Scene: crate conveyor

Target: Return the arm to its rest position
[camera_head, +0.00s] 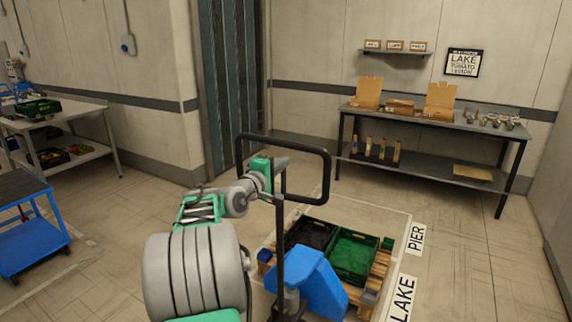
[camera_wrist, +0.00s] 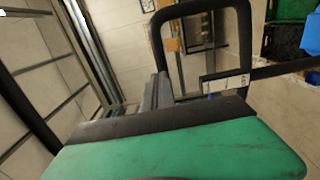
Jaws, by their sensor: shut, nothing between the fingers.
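My arm reaches forward from the bottom of the head view, with its green and grey wrist raised. My gripper (camera_head: 281,163) is at the arm's far end, close to the black loop handle (camera_head: 330,178) of a blue pallet jack (camera_head: 312,284). In the wrist view my gripper (camera_wrist: 158,90) shows as grey fingers beyond the green housing, shut and empty. The handle also shows there (camera_wrist: 248,40), just beyond and beside the fingers. I cannot tell whether they touch.
Black (camera_head: 311,233) and green (camera_head: 352,256) crates sit on a wooden pallet (camera_head: 379,270) behind the jack. A grey table (camera_head: 440,115) with open boxes stands at the back right. A blue cart (camera_head: 28,225) and a workbench (camera_head: 85,112) are at left. Floor between is clear.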

